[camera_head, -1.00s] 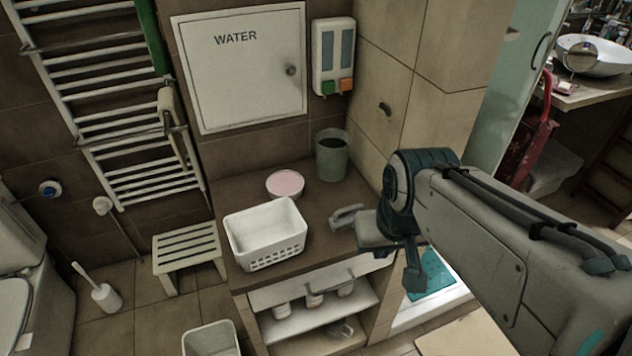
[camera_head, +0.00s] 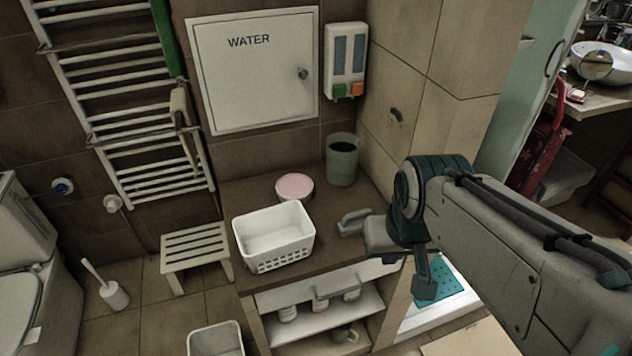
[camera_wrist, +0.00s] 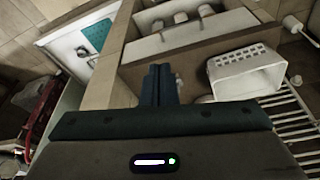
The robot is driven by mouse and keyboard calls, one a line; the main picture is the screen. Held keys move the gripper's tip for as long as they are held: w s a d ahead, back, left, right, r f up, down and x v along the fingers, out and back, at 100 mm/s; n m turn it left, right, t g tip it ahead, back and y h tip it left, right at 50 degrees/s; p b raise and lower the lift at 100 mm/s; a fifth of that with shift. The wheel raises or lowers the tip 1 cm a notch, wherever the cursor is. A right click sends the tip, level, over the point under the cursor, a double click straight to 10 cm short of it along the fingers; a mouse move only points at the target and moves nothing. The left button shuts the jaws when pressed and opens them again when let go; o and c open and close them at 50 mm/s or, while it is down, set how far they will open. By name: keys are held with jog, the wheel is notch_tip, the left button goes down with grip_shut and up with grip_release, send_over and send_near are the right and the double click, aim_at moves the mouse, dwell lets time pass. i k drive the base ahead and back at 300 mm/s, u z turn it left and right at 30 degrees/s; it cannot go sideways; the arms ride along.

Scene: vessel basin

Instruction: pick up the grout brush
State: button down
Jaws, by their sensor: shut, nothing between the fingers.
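A small grey brush with a looped handle, which I take for the grout brush (camera_head: 352,222), lies on the brown counter (camera_head: 330,255), right of the white basket. Its right end meets my arm in the head view, so part of it may be hidden. My gripper (camera_head: 426,287) points down, right of the brush and past the counter's right side in the picture. In the wrist view my gripper (camera_wrist: 159,70) has its dark fingers together with nothing between them. I cannot make out the brush clearly there.
The white basket (camera_head: 273,237), a pink-topped round tub (camera_head: 294,187) and a grey-green cup (camera_head: 342,160) stand on the counter. Bottles sit on the shelf below. A tiled wall (camera_head: 395,115) rises behind. A white toilet brush (camera_head: 112,293) stands on the floor far left.

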aim_at(348, 225)
jog(key=u, duration=3.15)
jog(key=k, duration=1.05)
jog(key=z, duration=2.1)
jog(key=i, duration=0.5)
jog(key=u, duration=0.05)
